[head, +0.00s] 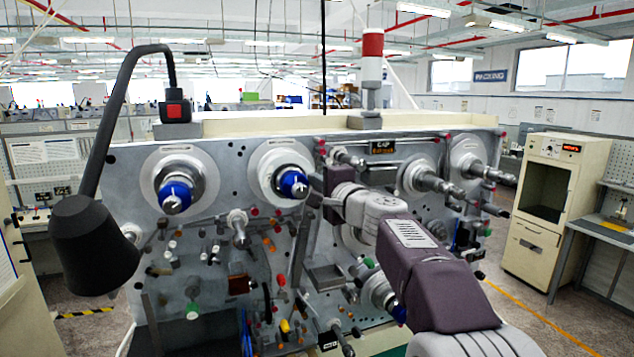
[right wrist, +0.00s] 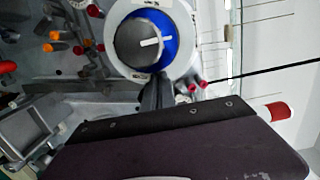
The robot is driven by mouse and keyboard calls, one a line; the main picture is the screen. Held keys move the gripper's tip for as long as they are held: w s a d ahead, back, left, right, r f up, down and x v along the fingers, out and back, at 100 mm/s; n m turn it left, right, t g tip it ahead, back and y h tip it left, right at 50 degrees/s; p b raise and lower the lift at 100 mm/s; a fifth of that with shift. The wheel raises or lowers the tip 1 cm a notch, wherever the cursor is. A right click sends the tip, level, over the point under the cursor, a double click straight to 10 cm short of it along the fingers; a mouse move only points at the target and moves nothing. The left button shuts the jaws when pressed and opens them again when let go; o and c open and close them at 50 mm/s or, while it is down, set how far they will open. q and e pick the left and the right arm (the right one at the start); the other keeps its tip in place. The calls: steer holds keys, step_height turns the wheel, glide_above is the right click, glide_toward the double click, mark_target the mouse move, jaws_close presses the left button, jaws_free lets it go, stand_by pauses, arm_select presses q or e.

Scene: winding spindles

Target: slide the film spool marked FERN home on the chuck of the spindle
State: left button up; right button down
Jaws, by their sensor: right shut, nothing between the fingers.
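My right gripper (head: 316,190) is in front of the machine's face, just right of a blue-ringed chuck (head: 291,183). A pale round spool (head: 263,165) sits around that chuck. In the right wrist view the spool's white rim (right wrist: 191,62) encircles the blue and dark chuck (right wrist: 140,42). Small labels on the rim are too small to read, so I cannot tell whether it is marked FERN. My gripper's fingers (right wrist: 157,92) are shut and empty, at the rim's lower edge; I cannot tell if they touch it. My left gripper is out of view.
Another blue chuck (head: 175,195) with a pale disc is to the left. A black lamp (head: 95,240) hangs at the front left. Bare spindles (head: 425,180) and rollers project at the right. Pegs and coloured knobs crowd the panel below. A cream cabinet (head: 535,250) stands far right.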

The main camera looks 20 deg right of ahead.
steer(key=shift+w, duration=0.2)
steer(key=shift+d+r, duration=0.1)
steer(key=shift+r, duration=0.05)
stand_by(0.4)
